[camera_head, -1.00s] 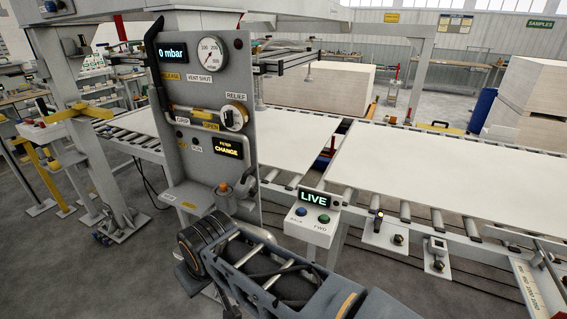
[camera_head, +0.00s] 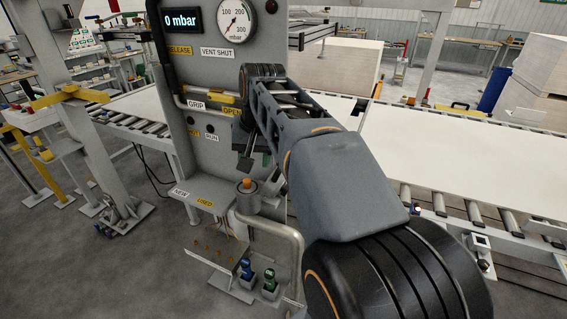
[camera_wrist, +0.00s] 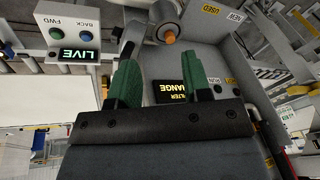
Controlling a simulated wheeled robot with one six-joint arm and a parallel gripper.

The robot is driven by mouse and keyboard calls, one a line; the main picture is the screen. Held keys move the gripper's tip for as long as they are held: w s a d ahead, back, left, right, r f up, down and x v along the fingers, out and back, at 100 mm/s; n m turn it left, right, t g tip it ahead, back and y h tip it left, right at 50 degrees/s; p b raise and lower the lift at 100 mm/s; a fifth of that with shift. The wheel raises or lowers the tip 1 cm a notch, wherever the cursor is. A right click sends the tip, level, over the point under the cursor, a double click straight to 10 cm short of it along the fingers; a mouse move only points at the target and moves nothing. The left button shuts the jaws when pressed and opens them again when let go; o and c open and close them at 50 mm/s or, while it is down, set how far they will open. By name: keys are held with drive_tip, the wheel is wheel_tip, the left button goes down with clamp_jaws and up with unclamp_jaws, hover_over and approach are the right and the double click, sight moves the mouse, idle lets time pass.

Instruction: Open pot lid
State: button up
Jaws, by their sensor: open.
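A grey pot (camera_head: 248,203) with an orange knob (camera_head: 245,184) on its top sits low on the panel's front in the head view. I take this for the task's pot; its lid looks to be in place. The orange knob (camera_wrist: 170,37) also shows in the wrist view, beyond the fingertips. My gripper (camera_wrist: 158,58) is open and empty, with two green fingers apart. In the head view my gripper (camera_head: 247,158) appears dark, just above the knob and in front of the panel. I cannot tell the exact gap between them.
The grey panel (camera_head: 215,130) carries a gauge (camera_head: 235,20), labels and a yellow handle piece. A lit "FILTER CHANGE" display (camera_wrist: 181,87) is close behind the fingers. A bent grey pipe (camera_head: 285,232) runs right of the pot. The LIVE box (camera_wrist: 76,54) stands left in the wrist view.

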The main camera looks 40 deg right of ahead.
sight(277, 178)
drive_tip(key=w+d+r+m+y+b, duration=0.1)
drive_tip(key=d+r+m, duration=0.15)
drive_tip(key=d, duration=0.45)
drive_tip(key=w+d+r+m+b, duration=0.1)
drive_tip(key=d+r+m, duration=0.15)
drive_tip(key=d, duration=0.45)
drive_tip(key=shift+m+g, duration=0.4)
drive_tip(key=b+x, duration=0.2)
drive_tip(key=x, duration=1.1)
drive_tip(key=shift+f, duration=0.3)
drive_tip(key=shift+c, duration=0.3)
clamp_jaws()
